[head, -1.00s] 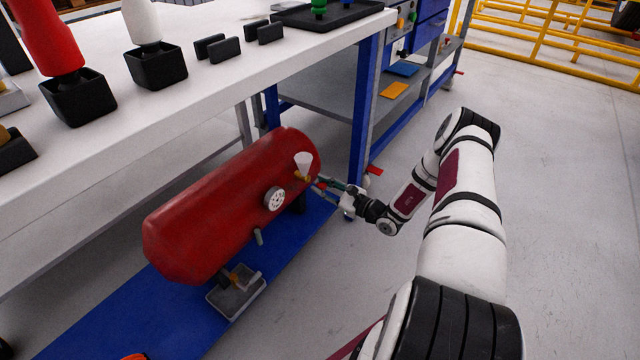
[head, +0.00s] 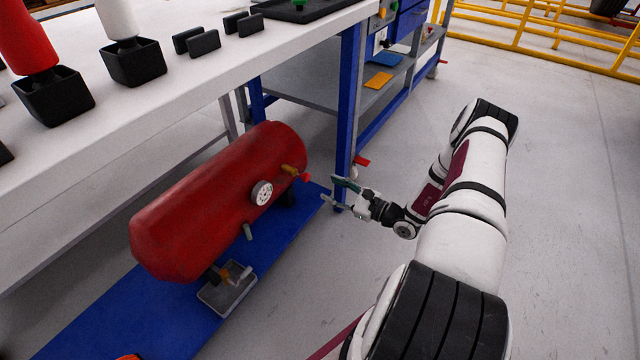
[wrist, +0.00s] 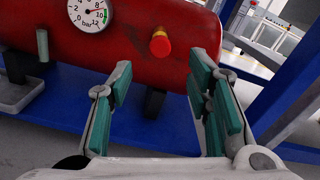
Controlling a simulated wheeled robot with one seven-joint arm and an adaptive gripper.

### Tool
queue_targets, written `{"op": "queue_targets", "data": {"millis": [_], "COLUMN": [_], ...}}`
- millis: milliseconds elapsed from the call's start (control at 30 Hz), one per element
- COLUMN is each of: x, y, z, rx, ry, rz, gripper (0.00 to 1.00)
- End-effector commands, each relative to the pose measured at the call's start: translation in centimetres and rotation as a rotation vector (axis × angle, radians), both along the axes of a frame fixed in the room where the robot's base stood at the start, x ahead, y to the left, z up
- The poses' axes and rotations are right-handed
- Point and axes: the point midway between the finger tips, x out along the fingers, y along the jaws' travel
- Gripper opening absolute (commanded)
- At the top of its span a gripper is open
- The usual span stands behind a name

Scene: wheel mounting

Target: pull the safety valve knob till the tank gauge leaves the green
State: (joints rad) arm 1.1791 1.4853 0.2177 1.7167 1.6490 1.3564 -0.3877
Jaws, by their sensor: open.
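The red tank (head: 215,205) lies on its side on a blue base. Its brass safety valve (head: 290,170) points out near the right end, with the red knob (head: 306,177) on its tip. The knob (wrist: 160,46) also shows in the wrist view, ahead of my gripper and between the fingers' lines. The round white tank gauge (head: 262,193) faces out to the left of the valve. In the wrist view the gauge (wrist: 90,14) shows a bar scale with a green arc; I cannot read its needle surely. My gripper (head: 333,190) is open and empty, apart from the knob.

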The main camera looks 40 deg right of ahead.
Motion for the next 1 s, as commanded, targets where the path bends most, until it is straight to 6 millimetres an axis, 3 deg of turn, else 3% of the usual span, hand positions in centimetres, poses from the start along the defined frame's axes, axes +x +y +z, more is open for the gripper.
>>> {"op": "queue_targets", "data": {"millis": [100,300,867,1000], "x": [-1.8,-3.2,-3.3,-2.9], "y": [-0.7,-1.2,-1.2,-0.8], "z": [0.0,0.0,0.0,1.0], "rx": [0.0,0.0,0.0,-0.014], "ry": [0.0,0.0,0.0,-0.004], "rz": [-0.002,0.0,0.0,0.029], "gripper": [0.45,0.45,0.45,0.45]}}
